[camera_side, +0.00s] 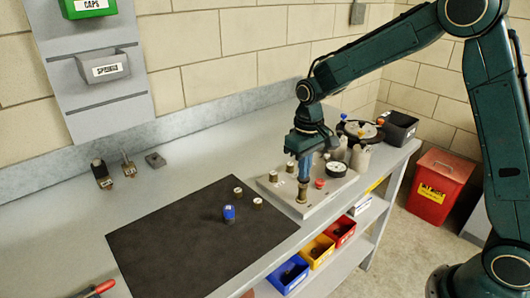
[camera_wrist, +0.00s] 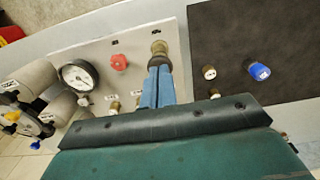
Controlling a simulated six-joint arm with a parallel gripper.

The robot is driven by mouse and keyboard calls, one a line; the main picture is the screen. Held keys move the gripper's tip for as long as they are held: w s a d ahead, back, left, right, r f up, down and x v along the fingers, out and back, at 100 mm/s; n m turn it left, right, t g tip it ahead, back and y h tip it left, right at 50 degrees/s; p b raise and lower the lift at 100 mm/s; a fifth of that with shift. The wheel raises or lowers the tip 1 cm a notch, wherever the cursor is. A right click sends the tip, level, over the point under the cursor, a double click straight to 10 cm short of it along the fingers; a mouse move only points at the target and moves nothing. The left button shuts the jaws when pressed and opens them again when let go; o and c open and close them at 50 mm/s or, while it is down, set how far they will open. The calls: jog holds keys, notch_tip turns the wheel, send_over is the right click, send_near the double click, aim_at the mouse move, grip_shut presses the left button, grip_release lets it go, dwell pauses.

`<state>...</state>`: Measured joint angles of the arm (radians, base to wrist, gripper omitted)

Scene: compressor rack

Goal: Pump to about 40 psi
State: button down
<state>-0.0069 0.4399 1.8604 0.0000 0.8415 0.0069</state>
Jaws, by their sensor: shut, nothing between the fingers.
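A grey panel (camera_side: 345,186) on the bench carries a round white-faced gauge (camera_side: 336,169), which also shows in the wrist view (camera_wrist: 79,76); its reading is too small to tell. A red knob (camera_wrist: 119,61) sits beside the gauge. A brass fitting (camera_wrist: 159,47) stands at the panel's edge nearest the mat. My gripper (camera_side: 303,183) points down with its blue fingers shut and empty. Its fingertips, in the wrist view (camera_wrist: 159,62), are right at the brass fitting's top; I cannot tell whether they touch it. Two grey cylinders (camera_wrist: 32,78) stand beside the gauge.
A dark mat (camera_side: 180,245) holds a blue-capped part (camera_side: 229,213) and two small brass pieces (camera_side: 258,203). Small fittings (camera_side: 102,173) lie at the back left. A black bin (camera_side: 398,127) stands at the far right. Coloured bins (camera_side: 318,251) sit on the shelf below.

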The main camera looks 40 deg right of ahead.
jog(key=shift+r, duration=1.3)
jog(key=shift+f, duration=0.3)
jog(key=shift+f, duration=0.35)
jog(key=shift+f, duration=0.25)
jog(key=shift+r, duration=0.9)
jog(key=shift+r, duration=0.1)
jog(key=shift+r, duration=2.4)
